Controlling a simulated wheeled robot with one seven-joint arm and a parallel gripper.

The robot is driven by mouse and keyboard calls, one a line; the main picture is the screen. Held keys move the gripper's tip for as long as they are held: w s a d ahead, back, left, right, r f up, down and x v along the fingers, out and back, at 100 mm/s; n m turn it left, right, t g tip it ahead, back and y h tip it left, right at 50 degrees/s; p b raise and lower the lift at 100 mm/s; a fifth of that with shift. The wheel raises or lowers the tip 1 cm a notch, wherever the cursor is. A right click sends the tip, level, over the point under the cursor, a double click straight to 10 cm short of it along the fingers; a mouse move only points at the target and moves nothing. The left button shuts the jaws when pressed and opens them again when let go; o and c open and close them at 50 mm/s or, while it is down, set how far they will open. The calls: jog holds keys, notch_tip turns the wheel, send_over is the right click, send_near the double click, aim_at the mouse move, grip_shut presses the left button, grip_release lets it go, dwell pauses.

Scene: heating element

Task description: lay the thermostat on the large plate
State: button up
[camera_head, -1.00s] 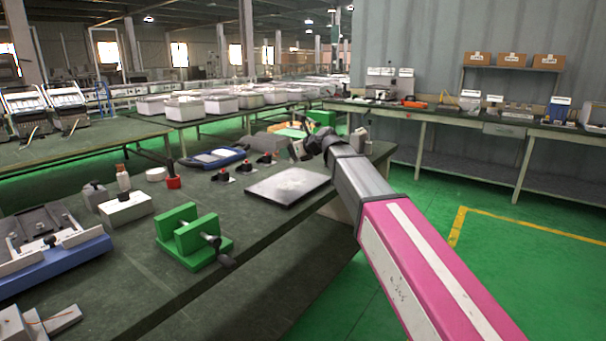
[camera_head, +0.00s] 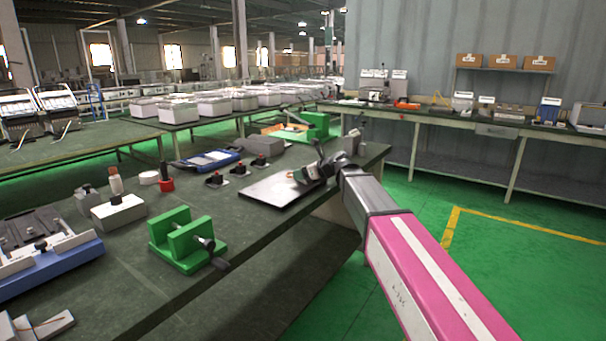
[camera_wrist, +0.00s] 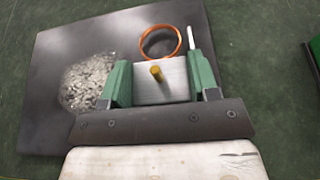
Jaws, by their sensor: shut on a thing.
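The large plate (camera_head: 268,192) is a flat dark sheet on the near green workbench. In the wrist view the plate (camera_wrist: 55,55) fills the upper left and middle, with a rough grey patch on its left part. My gripper (camera_wrist: 160,82) has green fingers shut on the thermostat (camera_wrist: 150,92), a pale block with a brass stem and a copper-coloured coil. In the head view my gripper (camera_head: 308,174) is at the plate's right part. The thermostat is mostly hidden there by the gripper. I cannot tell whether it touches the plate.
A green vise (camera_head: 187,240) stands on the bench left of the plate. Small black-and-red parts (camera_head: 238,170) and a blue case (camera_head: 209,158) lie behind it. A green object (camera_wrist: 314,45) shows at the wrist view's right edge.

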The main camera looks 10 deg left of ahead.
jog(key=o, duration=1)
jog(key=shift+o, duration=0.2)
jog(key=v, duration=1.2)
jog(key=s+d+f+n+g+h, duration=0.1)
jog(key=s+d+f+n+h, duration=0.3)
jog(key=d+f, duration=0.55)
jog(key=s+d+f+n+g+h, duration=0.1)
jog(key=s+d+f+n+h, duration=0.15)
jog(key=d+f+n, duration=0.7)
jog(key=s+d+f+n+g+h, duration=0.1)
jog(key=s+d+f+n+h, duration=0.2)
jog(key=s+d+f, duration=0.3)
jog(key=s+d+f+n+g+h, duration=0.2)
jog(key=s+d+f+n, duration=0.4)
jog(key=f, duration=0.6)
jog(key=shift+s+d+h, duration=0.4)
jog(key=shift+s+h, duration=0.15)
jog(key=shift+s, duration=0.45)
